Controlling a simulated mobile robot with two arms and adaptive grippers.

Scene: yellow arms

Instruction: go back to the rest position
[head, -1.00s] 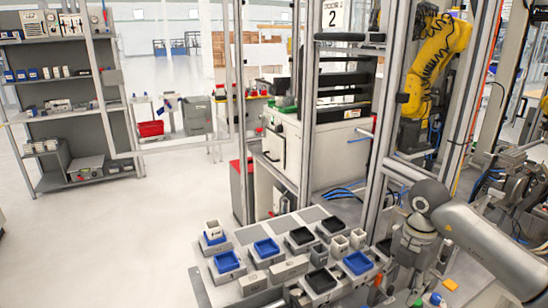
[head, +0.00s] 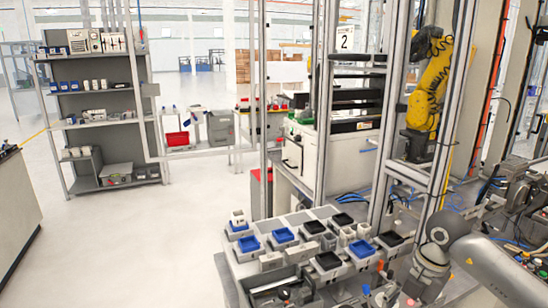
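My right arm comes in from the lower right, over the right side of the parts table (head: 228,266). My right gripper (head: 385,291) is at the bottom of the head view, near the table's front right. Its fingers are small and partly lost among the parts, so I cannot tell whether it is open or shut. No held object is clear. My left arm and gripper are not in view.
Blue trays (head: 283,235) and black trays (head: 342,219) sit on the table, with a grey bin (head: 285,290) in front. Metal frame posts and a yellow robot arm (head: 430,80) stand behind. A shelf (head: 105,125) stands at left; open floor lies between.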

